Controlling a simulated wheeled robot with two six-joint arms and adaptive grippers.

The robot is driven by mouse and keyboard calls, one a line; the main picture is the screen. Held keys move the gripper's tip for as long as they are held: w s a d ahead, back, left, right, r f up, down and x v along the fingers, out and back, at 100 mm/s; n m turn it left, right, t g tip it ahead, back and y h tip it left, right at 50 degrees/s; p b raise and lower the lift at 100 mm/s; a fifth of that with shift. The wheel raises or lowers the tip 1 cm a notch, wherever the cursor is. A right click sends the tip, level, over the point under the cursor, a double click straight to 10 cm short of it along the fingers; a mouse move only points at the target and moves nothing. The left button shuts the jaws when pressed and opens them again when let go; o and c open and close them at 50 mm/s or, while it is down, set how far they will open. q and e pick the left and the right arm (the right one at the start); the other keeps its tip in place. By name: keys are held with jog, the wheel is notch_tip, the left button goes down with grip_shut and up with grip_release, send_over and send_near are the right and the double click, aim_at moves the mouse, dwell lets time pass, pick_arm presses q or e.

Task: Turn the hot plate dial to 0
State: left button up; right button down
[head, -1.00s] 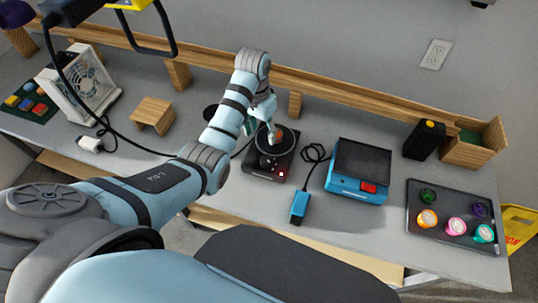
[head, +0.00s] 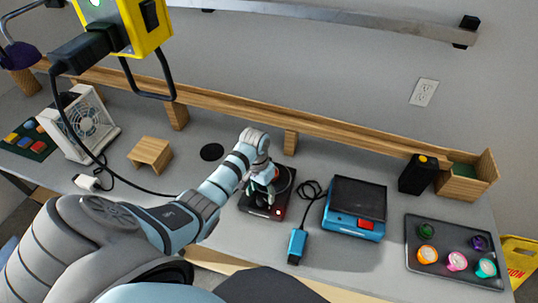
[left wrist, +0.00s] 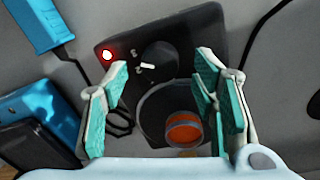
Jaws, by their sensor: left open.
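The black hot plate (head: 252,208) stands on the grey table, with a red light lit on its front; it also shows in the left wrist view (left wrist: 122,57). Its round black dial (left wrist: 160,62) has a white pointer mark and small white markings beside it, too small to read. A cup with orange-red contents (left wrist: 184,129) sits on the round heating plate. My left gripper (head: 262,195) is over the front of the hot plate. In the left wrist view its teal-padded fingers (left wrist: 158,92) are apart, one each side of the dial's line, with nothing between the pads. My right gripper is not in view.
A blue scale-like device (head: 355,207) with a red button and a blue adapter (head: 297,245) lie right of the hot plate. A tray (head: 430,268) of colored pots is farther right. A wooden stand (head: 150,153) and white fan (head: 88,125) are left. A wooden rail runs behind.

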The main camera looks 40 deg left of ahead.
aim_at(263, 199)
pick_arm(q)
notch_tip(263, 199, down, 2)
jog(key=shift+f+b, duration=0.25)
jog(key=shift+b, duration=0.2)
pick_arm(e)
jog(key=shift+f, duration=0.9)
pick_arm(q)
jog(key=shift+r, duration=0.1)
jog(key=shift+c, duration=0.5)
jog(key=c, duration=1.1)
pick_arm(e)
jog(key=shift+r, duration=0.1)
